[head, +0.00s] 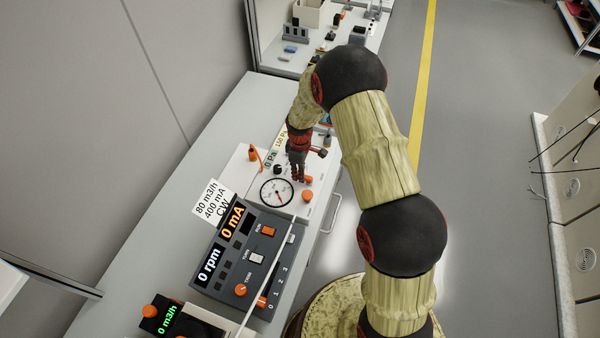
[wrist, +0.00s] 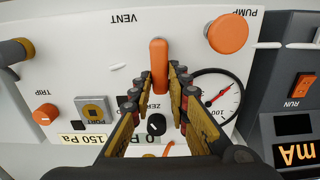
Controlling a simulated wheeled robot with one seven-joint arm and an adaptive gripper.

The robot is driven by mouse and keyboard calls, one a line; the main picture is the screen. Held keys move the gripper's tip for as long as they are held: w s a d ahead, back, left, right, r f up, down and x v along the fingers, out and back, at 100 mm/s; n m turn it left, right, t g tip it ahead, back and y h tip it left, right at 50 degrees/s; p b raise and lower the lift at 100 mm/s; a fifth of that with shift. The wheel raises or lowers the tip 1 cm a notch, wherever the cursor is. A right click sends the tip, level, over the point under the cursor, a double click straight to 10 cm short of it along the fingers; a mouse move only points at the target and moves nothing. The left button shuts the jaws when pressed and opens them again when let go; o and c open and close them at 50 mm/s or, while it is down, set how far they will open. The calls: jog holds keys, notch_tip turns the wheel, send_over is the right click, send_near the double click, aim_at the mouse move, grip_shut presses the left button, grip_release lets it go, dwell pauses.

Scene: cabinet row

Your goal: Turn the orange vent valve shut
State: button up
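The orange vent valve (wrist: 158,62) is an elongated handle on the white panel, beside the VENT label, and runs up and down in the wrist view. In the head view an orange part (head: 308,180) beside my gripper looks like the same handle. My gripper (wrist: 160,76) is open, with one finger on each side of the handle's lower end. Gaps seem to show on both sides, but I cannot tell whether a finger touches it. In the head view my gripper (head: 299,178) points down at the panel, and its fingers partly hide the surface there.
A round orange knob (wrist: 228,33) sits by the PUMP label. A dial gauge (wrist: 216,97) is close to the right finger, and a black ZERO knob (wrist: 156,124) lies between the fingers. An orange TRIP knob (wrist: 45,114) is at left. A dark control box (head: 250,262) stands in front.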

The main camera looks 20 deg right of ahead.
grip_shut()
jog(key=shift+w+d+m, duration=0.1)
jog(key=shift+m, duration=0.2)
jog(key=m, duration=0.1)
jog(key=d+m, duration=0.1)
jog(key=m, duration=0.1)
jog(key=shift+w+m, duration=0.3)
jog(key=shift+w, duration=0.1)
jog(key=m, duration=0.3)
jog(key=d+m, duration=0.1)
jog(key=shift+w+d+m, duration=0.1)
jog(key=shift+w+m, duration=0.2)
jog(key=m, duration=0.1)
jog(key=d+m, duration=0.1)
jog(key=m, duration=0.2)
jog(key=shift+d+m, duration=0.25)
jog(key=shift+m, duration=0.05)
jog(key=shift+s+d+m, duration=0.15)
jog(key=shift+d+m, duration=0.2)
jog(key=shift+m, duration=0.75)
jog(key=shift+s+d+m, duration=0.15)
jog(key=shift+d+m, duration=0.15)
jog(key=shift+m, duration=0.8)
jog(key=o, duration=0.6)
grip_release()
jog(key=shift+s, duration=0.1)
jog(key=shift+c, duration=0.2)
